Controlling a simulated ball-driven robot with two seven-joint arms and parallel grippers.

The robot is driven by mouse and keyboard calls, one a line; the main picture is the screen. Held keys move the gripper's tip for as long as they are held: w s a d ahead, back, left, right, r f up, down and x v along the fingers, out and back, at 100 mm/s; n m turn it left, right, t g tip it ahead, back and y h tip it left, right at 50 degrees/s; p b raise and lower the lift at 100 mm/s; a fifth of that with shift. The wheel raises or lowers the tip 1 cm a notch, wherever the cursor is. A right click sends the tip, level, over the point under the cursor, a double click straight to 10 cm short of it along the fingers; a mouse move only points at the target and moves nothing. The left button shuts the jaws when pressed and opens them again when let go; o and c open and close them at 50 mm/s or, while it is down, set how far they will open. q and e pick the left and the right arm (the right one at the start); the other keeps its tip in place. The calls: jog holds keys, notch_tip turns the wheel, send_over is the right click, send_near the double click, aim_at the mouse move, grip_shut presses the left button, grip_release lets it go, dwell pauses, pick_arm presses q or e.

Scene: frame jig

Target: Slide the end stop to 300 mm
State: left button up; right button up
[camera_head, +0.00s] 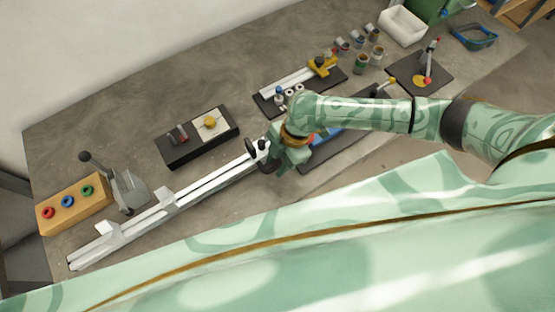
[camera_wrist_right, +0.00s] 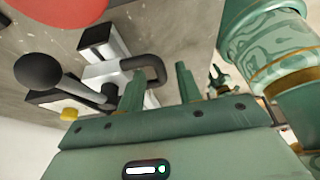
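A long pale metal rail (camera_head: 205,182) runs diagonally along the front of the bench in the head view. At its right end is a small white block with black parts, apparently the end stop (camera_head: 258,147). My right gripper (camera_head: 276,157) is beside that end, its fingertips mostly hidden by the hand. In the right wrist view its two green fingers (camera_wrist_right: 160,88) stand apart with nothing clearly held between them. A white block with a black bent handle (camera_wrist_right: 147,64) shows just beyond them; contact cannot be told. I cannot read a scale. My left gripper is not in view.
Pale blocks (camera_head: 108,231) sit along the rail. A lever clamp (camera_head: 125,188) and a wooden block with coloured rings (camera_head: 75,205) stand at its left. A black fixture (camera_head: 197,137) lies behind the rail. A large red shape (camera_wrist_right: 62,10) and black ball (camera_wrist_right: 38,70) are close to the wrist camera.

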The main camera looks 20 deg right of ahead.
jog(key=shift+c, duration=0.3)
grip_shut()
jog(key=shift+s+a+r+p, duration=0.15)
jog(key=shift+a+r+p, duration=0.1)
jog(key=shift+a+p, duration=0.4)
jog(key=shift+a, duration=0.3)
jog(key=shift+f, duration=0.2)
jog(key=shift+o, duration=0.3)
grip_release()
jog(key=p+v, duration=0.3)
jog(key=v, duration=1.3)
